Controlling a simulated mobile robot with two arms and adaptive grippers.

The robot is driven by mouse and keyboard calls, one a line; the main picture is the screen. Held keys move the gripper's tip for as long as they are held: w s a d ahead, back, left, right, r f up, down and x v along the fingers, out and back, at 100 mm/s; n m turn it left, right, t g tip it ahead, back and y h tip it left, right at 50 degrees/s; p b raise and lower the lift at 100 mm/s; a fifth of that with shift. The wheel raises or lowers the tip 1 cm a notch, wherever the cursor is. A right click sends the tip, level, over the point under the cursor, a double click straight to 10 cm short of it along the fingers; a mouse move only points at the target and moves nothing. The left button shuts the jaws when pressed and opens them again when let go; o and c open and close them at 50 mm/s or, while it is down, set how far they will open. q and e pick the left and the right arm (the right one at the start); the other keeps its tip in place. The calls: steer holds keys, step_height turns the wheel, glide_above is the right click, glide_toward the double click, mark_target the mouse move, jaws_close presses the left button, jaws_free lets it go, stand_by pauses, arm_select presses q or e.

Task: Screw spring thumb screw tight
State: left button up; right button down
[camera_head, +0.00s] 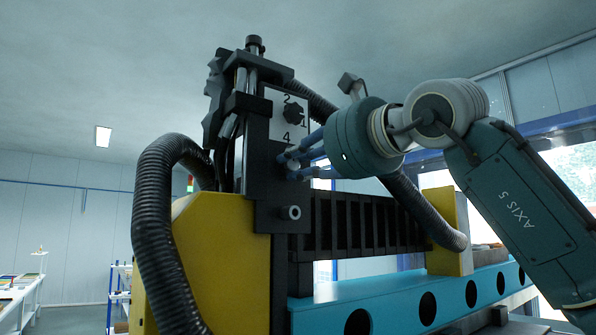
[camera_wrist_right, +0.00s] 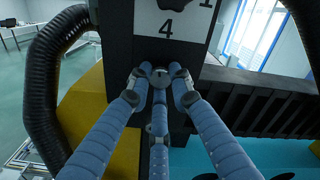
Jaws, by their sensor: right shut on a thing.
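The spring thumb screw (camera_wrist_right: 160,75) is a small round grey head on the black upright panel (camera_wrist_right: 136,62), just below the printed 4 in the right wrist view. My right gripper (camera_wrist_right: 160,84) has three blue jointed fingers, shut around that head from left, right and below. In the head view my right gripper (camera_head: 286,161) meets the face of the panel (camera_head: 262,205) from the right, and its fingers mostly hide the screw. I cannot tell how deep the screw sits. My left gripper is in neither view.
A white plate (camera_head: 275,128) with numbers and a dark star knob (camera_head: 293,113) is above the fingers. A round silver fitting (camera_head: 290,212) sits lower on the panel. Thick black hoses (camera_head: 150,215) flank the yellow housing (camera_head: 225,250). A blue rail (camera_head: 390,297) runs below.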

steer(key=m+b, duration=0.2)
steer(key=m, duration=0.3)
steer(key=shift+m, duration=0.3)
steer(key=m+b, duration=0.2)
steer(key=m, duration=0.2)
steer(key=shift+d, duration=0.1)
steer(key=m+b, duration=0.2)
steer(key=m, duration=0.3)
steer(key=shift+r+m, duration=0.1)
steer(key=shift+m, duration=0.3)
steer(key=shift+m+b, duration=0.55)
steer(key=shift+m, duration=1.45)
steer(key=shift+r, duration=0.1)
steer(key=c, duration=1.6)
jaws_free()
steer(key=shift+d, duration=0.1)
steer(key=shift+o, duration=0.2)
steer(key=v, duration=1.2)
